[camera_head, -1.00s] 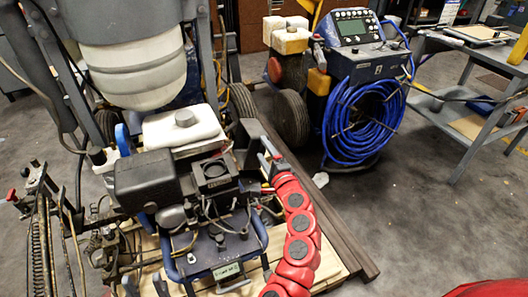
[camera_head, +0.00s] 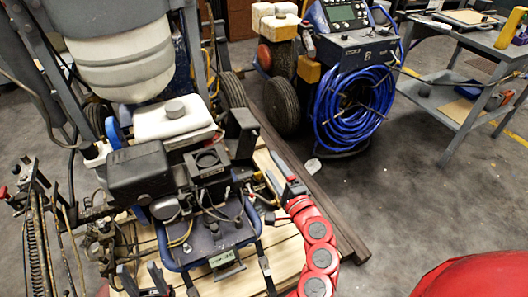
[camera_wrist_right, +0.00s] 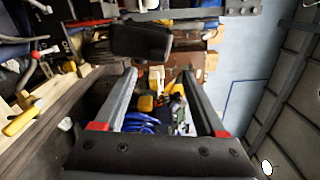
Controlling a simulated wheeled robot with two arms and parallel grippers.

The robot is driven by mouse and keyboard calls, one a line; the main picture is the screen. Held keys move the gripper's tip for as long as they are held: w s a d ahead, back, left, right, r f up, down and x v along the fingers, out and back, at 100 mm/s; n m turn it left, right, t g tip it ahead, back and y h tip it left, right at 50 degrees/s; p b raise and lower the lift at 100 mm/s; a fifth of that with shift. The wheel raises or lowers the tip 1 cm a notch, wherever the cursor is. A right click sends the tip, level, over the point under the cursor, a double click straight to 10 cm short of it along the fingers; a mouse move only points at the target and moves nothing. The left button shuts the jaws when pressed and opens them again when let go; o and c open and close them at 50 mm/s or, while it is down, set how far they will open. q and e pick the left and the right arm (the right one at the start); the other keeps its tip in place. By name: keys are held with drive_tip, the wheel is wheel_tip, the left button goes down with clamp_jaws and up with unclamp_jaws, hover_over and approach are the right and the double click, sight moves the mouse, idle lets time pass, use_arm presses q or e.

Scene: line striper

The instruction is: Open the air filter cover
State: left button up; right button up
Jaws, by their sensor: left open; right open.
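The air filter cover looks to be the black box-shaped cover (camera_head: 138,172) on the engine's left side; it appears closed in the head view. My left gripper (camera_head: 140,274) is at the bottom edge, open and empty, below and apart from the cover. My red right arm reaches up from the bottom. Its gripper (camera_head: 281,172) is open beside the engine's right side, well apart from the cover. In the right wrist view the open fingers (camera_wrist_right: 158,72) have nothing held between them. A dark block (camera_wrist_right: 140,40) shows beyond them; I cannot tell which part it is.
A white tank (camera_head: 172,118) sits behind the engine. A blue tubular frame with a small display (camera_head: 222,258) stands in front. Rods and cables (camera_head: 45,240) crowd the left. A machine with a blue hose coil (camera_head: 352,108) and a grey cart (camera_head: 465,105) stand right. Floor between is open.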

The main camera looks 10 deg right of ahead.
drive_tip(key=s, duration=0.1)
drive_tip(key=s+p, duration=0.1)
drive_tip(key=s, duration=0.1)
drive_tip(key=s+d+p, duration=0.1)
drive_tip(key=s, duration=0.1)
idle(0.5)
